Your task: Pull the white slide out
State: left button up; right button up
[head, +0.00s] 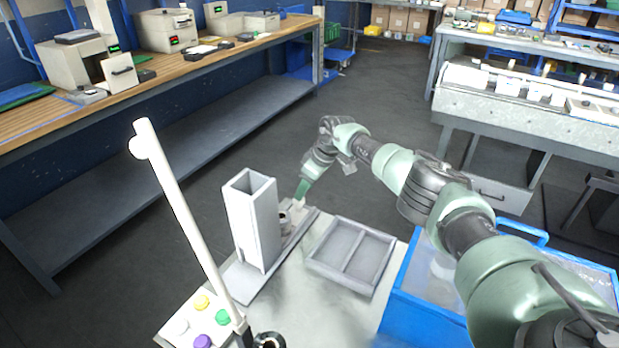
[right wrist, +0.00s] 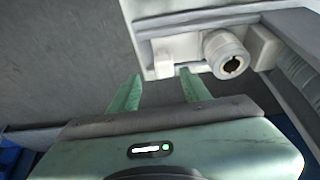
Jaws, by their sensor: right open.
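A grey-white upright hollow tower (head: 254,222) stands on a narrow rail base at the near table's left. A small white slide (head: 297,206) appears low beside the tower, at the rail's far end, partly hidden by my right gripper (head: 301,189). In the right wrist view, the white slide (right wrist: 162,58) is a pale block on a ledge, beside a round grey cylinder (right wrist: 226,54) with a dark hole. My right gripper (right wrist: 161,84) is open, its two green fingers just short of the block's near edge. Nothing shows between the fingers. My left gripper is not in view.
A grey two-compartment tray (head: 350,256) sits right of the tower, and a blue bin (head: 400,305) stands farther right. A white pole (head: 185,215) and a panel of coloured buttons (head: 203,320) are at the near left. Open floor lies beyond the table.

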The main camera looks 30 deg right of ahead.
jog(key=shift+v, duration=1.95)
